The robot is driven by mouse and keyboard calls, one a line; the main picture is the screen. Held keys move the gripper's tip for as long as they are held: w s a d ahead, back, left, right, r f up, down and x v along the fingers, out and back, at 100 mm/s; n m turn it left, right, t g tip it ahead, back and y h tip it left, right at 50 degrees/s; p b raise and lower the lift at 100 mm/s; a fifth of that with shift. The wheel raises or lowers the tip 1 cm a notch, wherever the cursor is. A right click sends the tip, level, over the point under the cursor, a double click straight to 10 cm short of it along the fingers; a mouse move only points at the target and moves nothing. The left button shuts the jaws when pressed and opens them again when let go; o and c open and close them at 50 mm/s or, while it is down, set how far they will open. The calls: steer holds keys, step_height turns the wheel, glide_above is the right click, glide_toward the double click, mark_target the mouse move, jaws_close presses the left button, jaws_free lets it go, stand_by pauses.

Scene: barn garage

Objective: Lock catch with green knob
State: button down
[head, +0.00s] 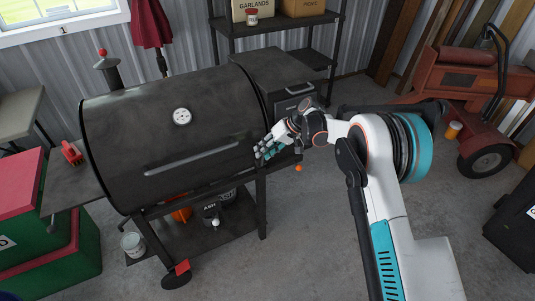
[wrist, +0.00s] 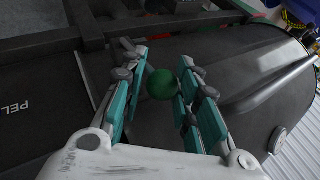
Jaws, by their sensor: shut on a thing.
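The green knob (wrist: 162,84) is a small round ball between the teal-padded fingers of my gripper (wrist: 159,74) in the wrist view. My gripper is shut on it; the right finger touches it, and contact on the left side is hard to make out. In the head view my gripper (head: 268,148) is at the right end of the black barrel grill (head: 165,110), near the lid's edge. The fingers hide the green knob there. The body of the catch cannot be made out. The grill lid is down.
An orange ball (head: 298,168) shows just below my wrist. A black side box (head: 290,97) adjoins the grill's right end. A shelf rack (head: 285,30) stands behind, and a red tractor (head: 460,90) is at the right. The floor in front is clear.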

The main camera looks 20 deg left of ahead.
steer(key=shift+w+a+r, duration=0.15)
steer(key=shift+w+a, duration=0.05)
steer(key=shift+a, duration=0.25)
steer(key=shift+w+a+r, duration=0.1)
steer(key=shift+w+a, duration=0.1)
steer(key=shift+a, duration=0.2)
steer(key=c, duration=1.3)
jaws_free()
steer(key=shift+s, duration=0.1)
steer(key=shift+f, duration=0.1)
steer(key=shift+d, duration=0.15)
steer(key=v, duration=1.2)
